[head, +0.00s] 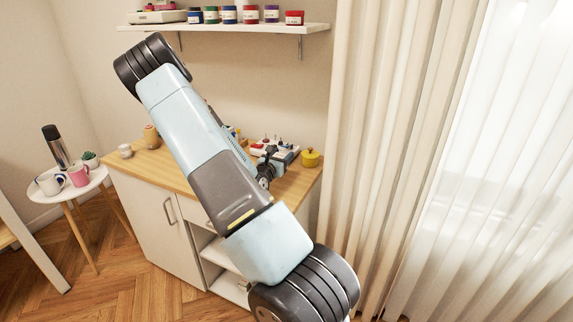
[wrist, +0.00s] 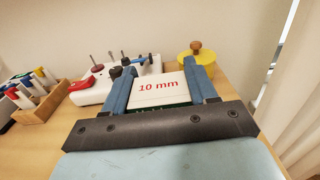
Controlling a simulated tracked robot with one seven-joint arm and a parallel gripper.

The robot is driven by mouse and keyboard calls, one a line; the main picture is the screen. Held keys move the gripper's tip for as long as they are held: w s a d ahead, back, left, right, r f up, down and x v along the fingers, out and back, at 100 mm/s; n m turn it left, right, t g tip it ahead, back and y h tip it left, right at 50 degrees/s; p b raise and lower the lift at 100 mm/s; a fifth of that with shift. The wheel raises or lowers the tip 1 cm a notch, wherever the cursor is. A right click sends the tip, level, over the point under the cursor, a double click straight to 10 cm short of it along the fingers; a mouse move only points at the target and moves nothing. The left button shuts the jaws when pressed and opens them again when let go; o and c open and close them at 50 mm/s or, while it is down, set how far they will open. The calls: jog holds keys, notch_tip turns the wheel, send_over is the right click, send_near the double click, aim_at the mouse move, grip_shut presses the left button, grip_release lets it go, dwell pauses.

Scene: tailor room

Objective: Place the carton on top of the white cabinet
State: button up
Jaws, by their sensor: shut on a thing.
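The carton (wrist: 158,88), a white box marked "10 mm" in red with a green lower part, is in the wrist view. My gripper (wrist: 160,84) is shut on it, with a blue finger at each side. The white cabinet with a wooden top (head: 149,163) stands against the wall in the head view. Its wooden top (wrist: 232,92) is also in the wrist view, below and around the carton. I cannot tell whether the carton touches the top. In the head view, my arm hides the carton and the middle of the cabinet.
A white device with spindles (wrist: 100,84) and a yellow round pot (wrist: 200,66) stand behind the carton. A wooden rack with coloured tubes (wrist: 42,102) is at left. A curtain (head: 385,130) hangs right of the cabinet; a shelf (head: 225,27) is above.

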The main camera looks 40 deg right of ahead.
jog(key=shift+s+d+f, duration=0.1)
jog(key=shift+d+f, duration=0.45)
jog(key=shift+f, duration=1.55)
jog(key=o, duration=1.1)
jog(key=shift+f, duration=0.1)
jog(key=shift+c, duration=0.2)
